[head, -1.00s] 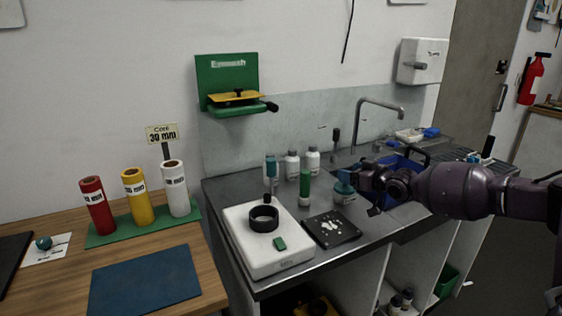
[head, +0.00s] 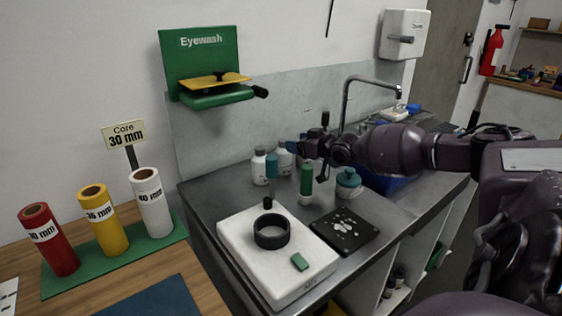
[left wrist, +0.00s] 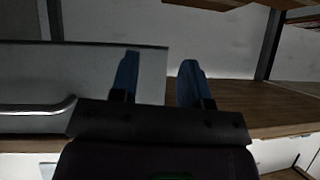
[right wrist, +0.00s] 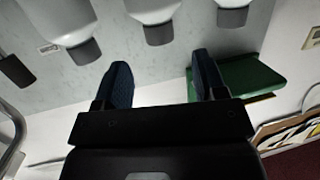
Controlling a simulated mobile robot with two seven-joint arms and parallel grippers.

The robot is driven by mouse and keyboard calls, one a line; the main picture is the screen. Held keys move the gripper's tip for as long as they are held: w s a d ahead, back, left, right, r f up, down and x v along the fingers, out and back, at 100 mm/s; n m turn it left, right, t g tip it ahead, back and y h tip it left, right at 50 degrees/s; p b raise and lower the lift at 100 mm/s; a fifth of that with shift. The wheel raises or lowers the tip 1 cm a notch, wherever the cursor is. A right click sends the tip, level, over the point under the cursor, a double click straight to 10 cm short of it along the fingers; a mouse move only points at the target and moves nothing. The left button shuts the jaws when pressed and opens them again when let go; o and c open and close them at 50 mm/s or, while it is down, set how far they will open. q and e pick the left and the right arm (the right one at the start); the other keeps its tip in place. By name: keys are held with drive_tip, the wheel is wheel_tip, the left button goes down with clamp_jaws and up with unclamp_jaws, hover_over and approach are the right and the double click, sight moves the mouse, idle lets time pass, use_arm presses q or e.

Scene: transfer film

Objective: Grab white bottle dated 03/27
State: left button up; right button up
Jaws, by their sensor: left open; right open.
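White bottles with grey caps stand in a row on the grey bench by the back wall. In the head view I see one at the left (head: 259,167) and one beside it (head: 284,159); my right gripper partly covers the row. In the right wrist view, three bottles appear inverted: left (right wrist: 62,20), middle (right wrist: 152,10), right (right wrist: 232,5). No date is readable on any. My right gripper (head: 297,147) is open and empty near the bottles; its fingers (right wrist: 160,70) point towards them. My left gripper (left wrist: 159,68) is open and empty, outside the head view.
A green-capped tube (head: 306,182) and a teal-lidded jar (head: 348,184) stand in front of the bottles. A white device (head: 234,228) with a black ring and a black plate (head: 355,240) lie nearer. The eyewash shelf (head: 215,98) hangs behind, above the bench.

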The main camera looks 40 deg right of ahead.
sight(284, 140)
drive_tip(key=x, duration=0.1)
drive_tip(key=b+x, duration=0.1)
drive_tip(key=x, duration=0.1)
drive_tip(key=b+x, duration=0.1)
drive_tip(key=shift+w+f, duration=0.2)
drive_tip(key=shift+f, duration=0.15)
drive_tip(key=shift+b+x, duration=0.6)
drive_tip(key=shift+x, duration=0.35)
drive_tip(key=shift+w+f+b, duration=0.25)
drive_tip(key=shift+w+b, duration=0.15)
drive_tip(key=shift+w, duration=0.25)
drive_tip(key=shift+w+a, duration=0.1)
drive_tip(key=shift+w, duration=0.25)
use_arm(q)
drive_tip(key=f, duration=0.1)
drive_tip(key=w, duration=0.1)
drive_tip(key=f, duration=0.1)
drive_tip(key=shift+w+d+f, duration=0.2)
drive_tip(key=shift+d+f, duration=0.1)
drive_tip(key=shift+f, duration=0.05)
use_arm(e)
drive_tip(key=shift+r, duration=0.15)
use_arm(q)
drive_tip(key=shift+s+f, duration=0.1)
use_arm(e)
clamp_jaws()
